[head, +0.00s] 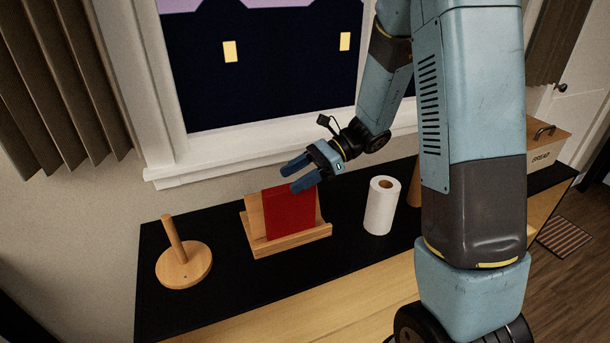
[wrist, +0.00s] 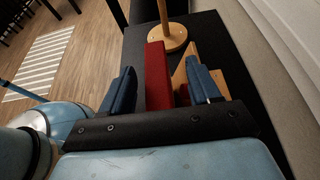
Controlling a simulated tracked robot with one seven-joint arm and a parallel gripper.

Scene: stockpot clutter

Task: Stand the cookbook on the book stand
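The red cookbook (head: 289,214) stands upright on the wooden book stand (head: 291,243), in front of its back board and behind its front lip. My gripper (head: 297,178) is at the top of the book, with its blue fingers apart. In the wrist view, the book (wrist: 158,78) lies between the two fingers (wrist: 160,90), with a visible gap on each side. Part of the stand's back board (wrist: 181,82) shows beside the book, partly hidden by the right finger.
A wooden peg holder (head: 183,264) stands left of the stand. A white paper roll (head: 381,206) stands to its right, with a wooden cylinder (head: 414,188) partly behind my arm. A bread box (head: 545,152) is at the far right. The window wall is close behind the black counter (head: 220,290).

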